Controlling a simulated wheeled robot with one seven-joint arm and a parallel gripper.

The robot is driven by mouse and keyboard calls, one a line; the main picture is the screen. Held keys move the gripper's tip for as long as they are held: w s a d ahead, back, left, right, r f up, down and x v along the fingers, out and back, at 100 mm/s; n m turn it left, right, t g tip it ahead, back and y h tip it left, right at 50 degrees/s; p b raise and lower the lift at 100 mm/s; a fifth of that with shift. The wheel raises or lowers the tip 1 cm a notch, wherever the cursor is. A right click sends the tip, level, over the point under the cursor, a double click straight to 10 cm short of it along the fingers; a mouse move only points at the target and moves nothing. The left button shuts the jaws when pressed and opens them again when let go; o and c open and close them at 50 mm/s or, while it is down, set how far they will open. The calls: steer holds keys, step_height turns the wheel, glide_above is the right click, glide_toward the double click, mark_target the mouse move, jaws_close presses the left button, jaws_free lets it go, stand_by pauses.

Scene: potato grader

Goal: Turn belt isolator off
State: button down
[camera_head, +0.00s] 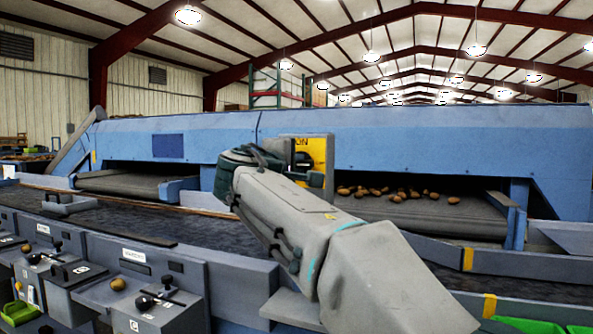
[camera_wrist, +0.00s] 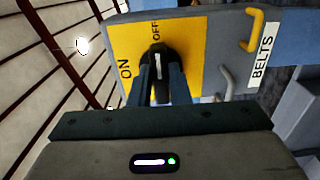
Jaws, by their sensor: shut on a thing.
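The belt isolator is a grey box with a yellow plate (camera_wrist: 194,38), marked ON and OFF, with a BELTS label (camera_wrist: 262,58) beside it in the wrist view. Its black rotary knob (camera_wrist: 156,54) has a white mark that runs up the picture, toward the OFF lettering. My gripper (camera_wrist: 160,84) is shut on the knob, its two dark fingers on either side of it. In the head view the yellow plate (camera_head: 318,150) shows behind my arm; the knob and fingertips are mostly hidden there.
A yellow handle (camera_wrist: 253,30) and a grey handle (camera_wrist: 228,82) stick out of the box near my gripper. Potatoes (camera_head: 385,193) lie on a belt right of the isolator. A long blue machine housing (camera_head: 430,140) runs behind. Levers and grey boxes (camera_head: 150,300) stand in front left.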

stand_by(0.4)
steer(key=c, duration=1.4)
jaws_free()
steer(key=shift+o, duration=0.2)
steer(key=shift+s, duration=0.1)
steer(key=v, duration=1.3)
steer(key=shift+s, duration=0.35)
steer(key=shift+a, duration=0.1)
